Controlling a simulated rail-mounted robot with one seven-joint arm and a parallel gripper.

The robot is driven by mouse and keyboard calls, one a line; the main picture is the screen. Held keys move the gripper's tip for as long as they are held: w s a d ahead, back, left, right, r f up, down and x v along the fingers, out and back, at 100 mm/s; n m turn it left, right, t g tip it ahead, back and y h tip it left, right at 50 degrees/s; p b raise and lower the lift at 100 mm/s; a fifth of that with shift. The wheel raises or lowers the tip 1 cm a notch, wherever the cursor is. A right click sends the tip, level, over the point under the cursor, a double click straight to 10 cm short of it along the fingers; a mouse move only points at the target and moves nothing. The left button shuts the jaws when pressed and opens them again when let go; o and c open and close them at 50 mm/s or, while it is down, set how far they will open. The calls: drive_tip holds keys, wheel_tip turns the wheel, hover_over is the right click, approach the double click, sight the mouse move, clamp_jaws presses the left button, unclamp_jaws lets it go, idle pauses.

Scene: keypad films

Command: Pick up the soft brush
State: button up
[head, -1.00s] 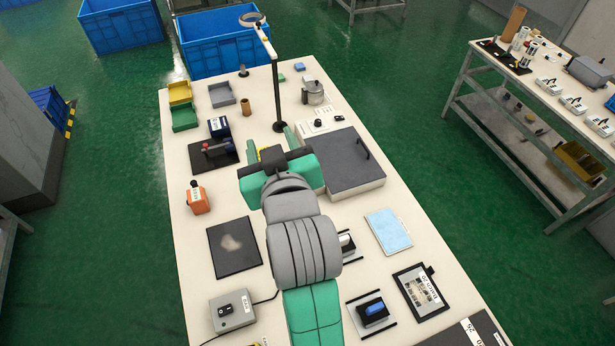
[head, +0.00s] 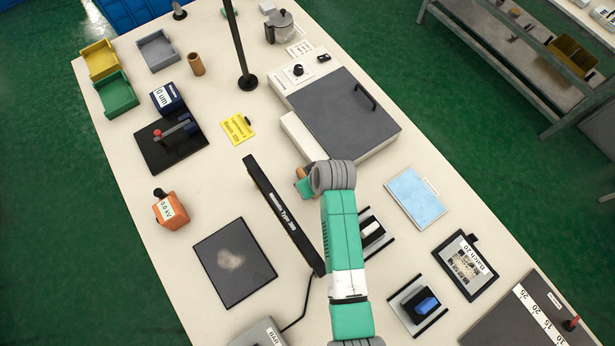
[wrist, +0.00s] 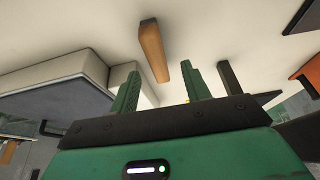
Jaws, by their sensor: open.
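A wooden bar with a dark end, seemingly the soft brush (wrist: 154,52), is in the wrist view, just beyond and between my fingertips. Its bristles cannot be made out. In the head view only a small brown piece (head: 303,172) shows beside my wrist, perhaps the same thing. My gripper (wrist: 162,72) is open, with a green finger on each side and nothing clasped between them. In the head view my arm hides the fingers, and only a bit of teal shows left of the wrist.
A dark upright panel (head: 284,215) with white lettering stands just left of my arm. A grey-topped box (head: 340,115) is behind it. A blue pad (head: 415,197) and a small device (head: 371,230) lie to the right. A black mat (head: 234,262) lies left. A yellow card (head: 237,129) lies farther back.

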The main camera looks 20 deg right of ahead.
drive_tip(key=shift+b+x, duration=0.65)
drive_tip(key=shift+x, duration=1.95)
drive_tip(key=shift+d+f, duration=0.2)
drive_tip(key=shift+f, duration=0.05)
clamp_jaws()
